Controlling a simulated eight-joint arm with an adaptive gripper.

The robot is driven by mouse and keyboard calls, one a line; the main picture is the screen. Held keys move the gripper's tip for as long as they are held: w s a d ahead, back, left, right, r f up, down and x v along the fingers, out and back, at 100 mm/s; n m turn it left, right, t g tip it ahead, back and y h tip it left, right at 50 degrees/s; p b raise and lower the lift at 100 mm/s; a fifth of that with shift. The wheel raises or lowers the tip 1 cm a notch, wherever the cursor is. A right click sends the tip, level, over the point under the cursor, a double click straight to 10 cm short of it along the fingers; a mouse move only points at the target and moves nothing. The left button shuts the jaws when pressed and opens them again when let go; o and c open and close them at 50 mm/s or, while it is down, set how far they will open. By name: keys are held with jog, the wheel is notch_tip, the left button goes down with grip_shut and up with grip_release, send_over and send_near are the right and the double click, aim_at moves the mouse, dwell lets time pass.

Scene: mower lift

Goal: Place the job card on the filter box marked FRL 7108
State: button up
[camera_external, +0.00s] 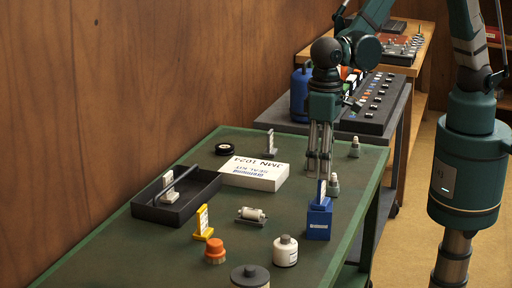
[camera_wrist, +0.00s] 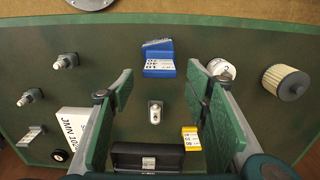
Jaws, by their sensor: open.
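My gripper (camera_external: 319,172) is open and empty above the green table, right of the white box; its two fingers also frame the wrist view (camera_wrist: 160,84). A blue box (camera_external: 318,226) with a small white label stands near the table's right edge, with a blue upright card holder on it (camera_external: 321,192); the blue pieces also show in the wrist view (camera_wrist: 158,50). Other upright cards are a yellow one (camera_external: 203,221), a white one (camera_external: 168,190) in the black tray and a grey one (camera_external: 270,143). I cannot read FRL 7108 anywhere, nor tell which is the job card.
A white box (camera_external: 254,174) reads SEAL KIT JMN 1024. Around it are the black tray (camera_external: 150,213), a small clear filter (camera_external: 252,215), a white canister (camera_external: 285,251), an orange-capped piece (camera_external: 215,251), two small plugs (camera_external: 354,148) and a black ring (camera_external: 225,149).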

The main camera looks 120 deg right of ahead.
jog(key=shift+r, duration=2)
jog(key=shift+r, duration=0.1)
jog(key=shift+s+d+r, duration=0.2)
jog(key=shift+s+r, duration=0.15)
jog(key=shift+r, duration=0.15)
jog(key=s+d+r+n+t, duration=0.3)
jog(key=s+r, duration=0.5)
jog(key=s, duration=0.3)
jog(key=s+d+r+n+t, duration=0.4)
jog(key=s+r+n, duration=0.2)
jog(key=s, duration=0.6)
jog(key=shift+r, duration=1.1)
jog(key=shift+f, duration=0.1)
